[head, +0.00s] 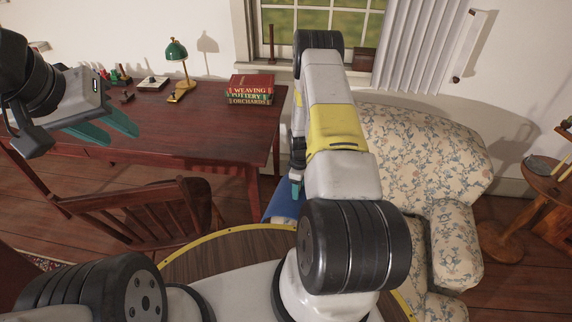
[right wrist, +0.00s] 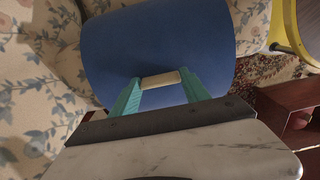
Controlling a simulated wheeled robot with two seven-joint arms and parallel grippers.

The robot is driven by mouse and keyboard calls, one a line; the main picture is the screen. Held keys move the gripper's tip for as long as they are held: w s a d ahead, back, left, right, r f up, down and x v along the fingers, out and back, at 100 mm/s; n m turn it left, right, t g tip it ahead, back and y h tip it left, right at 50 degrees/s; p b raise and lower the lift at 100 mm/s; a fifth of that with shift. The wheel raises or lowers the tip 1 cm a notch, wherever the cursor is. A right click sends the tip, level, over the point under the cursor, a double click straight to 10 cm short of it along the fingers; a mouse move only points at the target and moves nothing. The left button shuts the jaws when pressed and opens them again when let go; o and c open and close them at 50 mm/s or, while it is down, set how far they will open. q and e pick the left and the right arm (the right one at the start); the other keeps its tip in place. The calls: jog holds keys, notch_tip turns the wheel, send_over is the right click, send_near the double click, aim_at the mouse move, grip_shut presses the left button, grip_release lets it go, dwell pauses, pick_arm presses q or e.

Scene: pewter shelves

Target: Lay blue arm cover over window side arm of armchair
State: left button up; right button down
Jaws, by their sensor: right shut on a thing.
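The floral armchair (head: 425,150) stands right of centre in the head view, and my right arm hides much of its left side. The blue arm cover (head: 284,203) shows only in part there, beside my right arm. In the right wrist view the cover (right wrist: 120,50) is a curved blue sheet against the floral upholstery (right wrist: 35,90). My right gripper (right wrist: 160,85) is shut on the pale tab of the cover. I cannot tell if the cover rests on the chair's arm. My left gripper (head: 110,130) is open and empty above the desk's left part.
A small round table (head: 548,180) is at the right.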

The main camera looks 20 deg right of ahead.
jog(key=shift+c, duration=2.3)
grip_release()
